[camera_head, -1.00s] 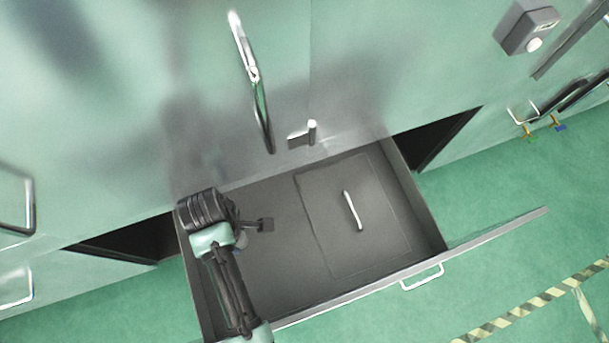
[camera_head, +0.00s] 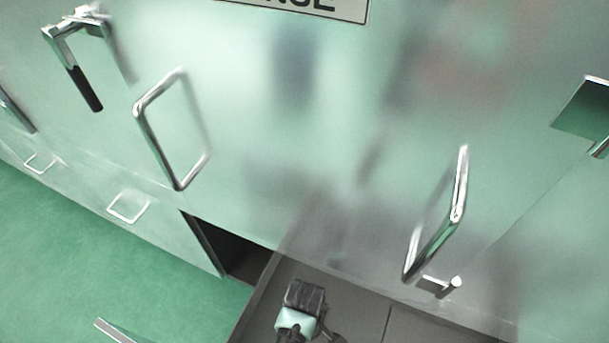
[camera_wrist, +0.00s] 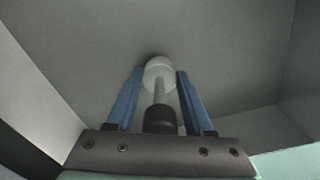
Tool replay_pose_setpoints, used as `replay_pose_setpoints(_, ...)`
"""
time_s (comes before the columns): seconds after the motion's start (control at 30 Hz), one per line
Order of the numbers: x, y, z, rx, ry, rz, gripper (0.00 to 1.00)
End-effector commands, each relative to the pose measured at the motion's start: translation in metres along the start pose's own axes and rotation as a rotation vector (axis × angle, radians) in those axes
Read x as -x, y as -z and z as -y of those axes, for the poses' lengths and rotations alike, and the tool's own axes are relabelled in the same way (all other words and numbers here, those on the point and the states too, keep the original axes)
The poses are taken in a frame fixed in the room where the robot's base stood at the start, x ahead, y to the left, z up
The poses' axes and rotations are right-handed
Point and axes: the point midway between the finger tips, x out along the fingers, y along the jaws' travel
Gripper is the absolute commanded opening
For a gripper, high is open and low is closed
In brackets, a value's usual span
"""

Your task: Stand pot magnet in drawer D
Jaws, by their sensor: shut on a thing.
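The pot magnet (camera_wrist: 159,78) shows in the wrist view as a pale round disc on a light stem, with a dark, round part at the near end. My gripper (camera_wrist: 160,72) has its blue fingers on either side of it and is shut on it. The open grey drawer (camera_head: 362,312) is at the bottom of the head view, partly cut off; its letter is not visible. My gripper is in or just over the drawer's left part. In the wrist view the drawer's grey floor (camera_wrist: 225,40) lies beyond the magnet; I cannot tell whether they touch.
Green cabinet fronts fill the head view, with a tall metal handle (camera_head: 440,215) and a small latch (camera_head: 438,286) above the drawer. Another handle (camera_head: 172,130) is further left. A dark opening (camera_head: 240,258) is beside the drawer.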

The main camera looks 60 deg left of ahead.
Motion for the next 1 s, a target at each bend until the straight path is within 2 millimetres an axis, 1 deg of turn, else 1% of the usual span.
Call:
replay_pose_setpoints(0.03, -0.006, 0.0001, -0.0004, 0.0, 0.0, 0.0, 0.0)
replay_pose_setpoints(0.1, -0.0084, 0.0003, -0.0006, 0.0, -0.002, -0.001, 0.0)
replay_pose_setpoints(0.3, -0.0078, 0.0003, -0.0005, 0.0, -0.002, -0.001, 0.0)
replay_pose_setpoints(0.43, -0.0113, 0.0002, -0.0003, 0.0, -0.001, -0.001, 0.0)
replay_pose_setpoints(0.47, -0.0119, 0.0, 0.0002, 0.0, 0.0, 0.0, 0.54)
replay_pose_setpoints(0.6, -0.0111, 0.0, 0.0003, 0.0, 0.0, 0.0, 0.79)
replay_pose_setpoints(0.63, -0.0111, 0.0, 0.0003, 0.0, 0.0, 0.0, 0.82)
replay_pose_setpoints(0.87, -0.0109, 0.0, 0.0002, 0.0, 0.0, 0.0, 0.82)
replay_pose_setpoints(1.0, -0.0038, 0.0002, -0.0002, 0.0, -0.001, -0.001, 0.82)
